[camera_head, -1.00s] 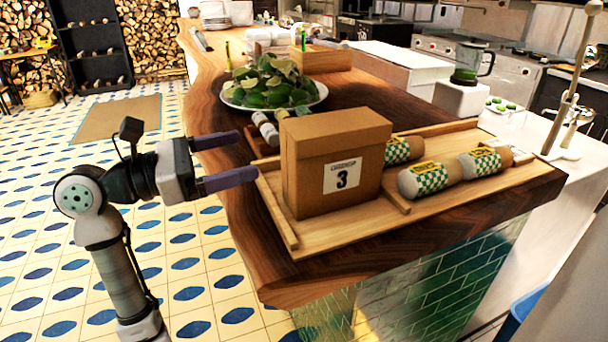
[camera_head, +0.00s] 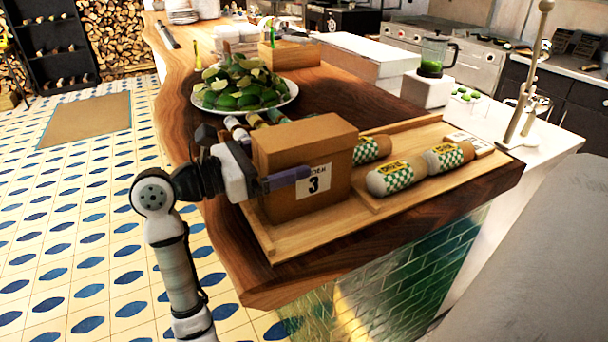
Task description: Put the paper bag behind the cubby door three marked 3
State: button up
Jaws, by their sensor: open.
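The brown paper bag (camera_head: 300,150), box-shaped with a folded top and a white label reading 3, stands upright on a wooden tray (camera_head: 310,232) at the counter's near end. My gripper (camera_head: 284,162) is open at the bag's left side. One purple finger lies across the bag's front face, partly covering the label. The other finger is mostly hidden behind the bag, so the jaws appear to be around it. I cannot tell whether the fingers touch it. No cubby or numbered door is in view.
Wrapped rolls with green-checked bands (camera_head: 396,177) lie on the tray right of the bag. A plate of limes and leaves (camera_head: 245,88) sits behind. A blender (camera_head: 434,72) stands at the back right. The tiled floor (camera_head: 75,220) on the left is clear.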

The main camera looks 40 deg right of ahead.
jog(key=shift+x, duration=0.75)
jog(key=shift+w, duration=0.1)
jog(key=c, duration=1.4)
jog(key=shift+r, duration=0.15)
